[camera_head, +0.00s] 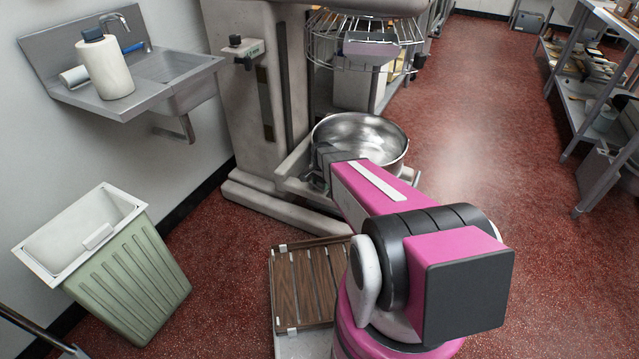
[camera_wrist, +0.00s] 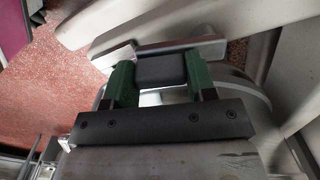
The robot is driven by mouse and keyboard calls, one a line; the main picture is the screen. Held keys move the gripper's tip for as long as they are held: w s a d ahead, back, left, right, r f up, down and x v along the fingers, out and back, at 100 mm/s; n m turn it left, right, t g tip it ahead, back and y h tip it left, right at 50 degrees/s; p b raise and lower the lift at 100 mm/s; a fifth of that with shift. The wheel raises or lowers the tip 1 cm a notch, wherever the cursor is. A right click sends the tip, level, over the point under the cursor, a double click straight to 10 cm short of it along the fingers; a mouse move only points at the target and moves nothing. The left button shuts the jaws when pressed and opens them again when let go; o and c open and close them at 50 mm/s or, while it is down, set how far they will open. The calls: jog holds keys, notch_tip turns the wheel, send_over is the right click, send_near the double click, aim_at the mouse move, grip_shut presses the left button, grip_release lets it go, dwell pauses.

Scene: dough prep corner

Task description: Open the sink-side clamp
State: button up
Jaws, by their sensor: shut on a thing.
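The mixer bowl (camera_head: 362,140) is a shiny steel bowl held at the front of the large mixer. My gripper (camera_head: 325,160) is at the bowl's left side, the side toward the sink (camera_head: 165,65). In the wrist view, my gripper (camera_wrist: 160,78) has its two green fingers closed on either side of a dark grey block. This block looks like the grip of the sink-side clamp (camera_wrist: 158,67). A light metal bar (camera_wrist: 195,45) lies just beyond it. In the head view my gripper and arm hide most of this clamp. I cannot tell how far the clamp is turned.
The mixer body (camera_head: 265,90) stands close behind, with a wire guard (camera_head: 365,25) above the bowl. A slatted wooden rack (camera_head: 302,285) lies low in front. A green bin (camera_head: 125,270) stands at the left. The red floor to the right is clear up to the shelving (camera_head: 600,95).

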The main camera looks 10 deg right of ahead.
jog(key=shift+s+a+m, duration=0.15)
jog(key=shift+a+m, duration=0.1)
jog(key=shift+m, duration=0.35)
jog(key=shift+s+a+m, duration=0.15)
jog(key=shift+a+m, duration=0.05)
jog(key=shift+m, duration=0.4)
jog(key=shift+s+a+m, duration=0.15)
jog(key=shift+a+m, duration=0.15)
jog(key=shift+m, duration=0.4)
jog(key=shift+s+a+m, duration=0.1)
jog(key=shift+a+m, duration=0.1)
jog(key=shift+m, duration=0.4)
